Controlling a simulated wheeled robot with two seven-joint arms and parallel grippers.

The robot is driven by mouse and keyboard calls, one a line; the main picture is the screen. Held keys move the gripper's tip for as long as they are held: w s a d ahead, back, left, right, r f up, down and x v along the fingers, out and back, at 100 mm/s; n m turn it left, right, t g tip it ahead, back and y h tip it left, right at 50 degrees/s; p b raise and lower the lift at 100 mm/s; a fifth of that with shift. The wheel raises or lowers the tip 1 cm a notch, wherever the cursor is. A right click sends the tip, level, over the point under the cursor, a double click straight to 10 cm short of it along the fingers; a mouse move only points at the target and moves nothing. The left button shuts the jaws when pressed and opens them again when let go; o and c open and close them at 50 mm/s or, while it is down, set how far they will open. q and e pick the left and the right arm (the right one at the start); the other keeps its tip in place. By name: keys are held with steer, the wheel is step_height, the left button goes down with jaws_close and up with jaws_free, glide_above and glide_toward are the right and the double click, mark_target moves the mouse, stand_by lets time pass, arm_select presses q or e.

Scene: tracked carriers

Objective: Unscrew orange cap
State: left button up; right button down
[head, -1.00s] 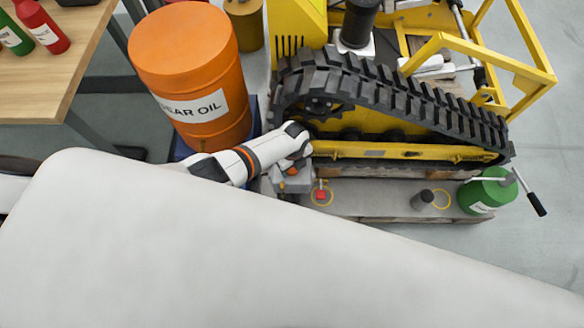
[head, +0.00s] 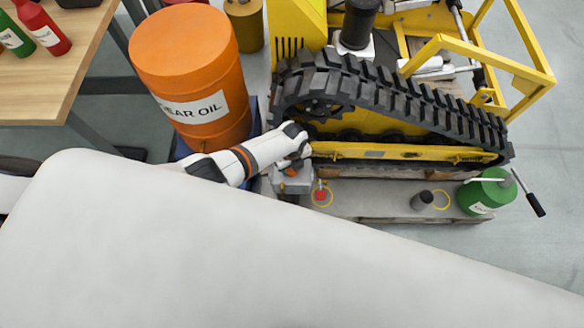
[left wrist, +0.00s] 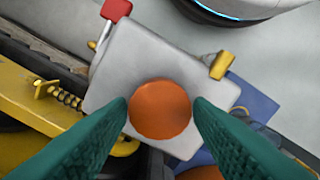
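The orange cap (left wrist: 160,109) is round and sits on top of a grey metal box (left wrist: 146,62), which also shows in the head view (head: 291,182) beside the tracked carrier. My left gripper (left wrist: 160,103) reaches down over the box. Its two green fingers lie on opposite sides of the cap and appear to touch its edges, shut on it. In the head view my left gripper (head: 294,165) is mostly hidden by its own wrist. The cap is only a small orange patch there. My right gripper is not in view.
The yellow tracked carrier (head: 365,152) stands close behind the box. An orange gear oil drum (head: 190,65) is left of my wrist. A red part (head: 320,195), a dark cylinder (head: 422,200) and a green canister (head: 486,195) are to the right. My white arm link covers the foreground.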

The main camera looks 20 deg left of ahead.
arm_select(q)
steer(key=shift+c, duration=1)
steer(key=n, duration=0.2)
steer(key=shift+n, duration=0.3)
steer(key=n+p, duration=0.1)
steer(key=n, duration=0.4)
steer(key=shift+n, duration=1.1)
steer(key=n, duration=0.2)
steer(key=shift+n, duration=0.3)
steer(key=n, duration=0.3)
steer(key=shift+d+p, duration=0.1)
steer(key=shift+p, duration=0.2)
steer(key=n, duration=0.4)
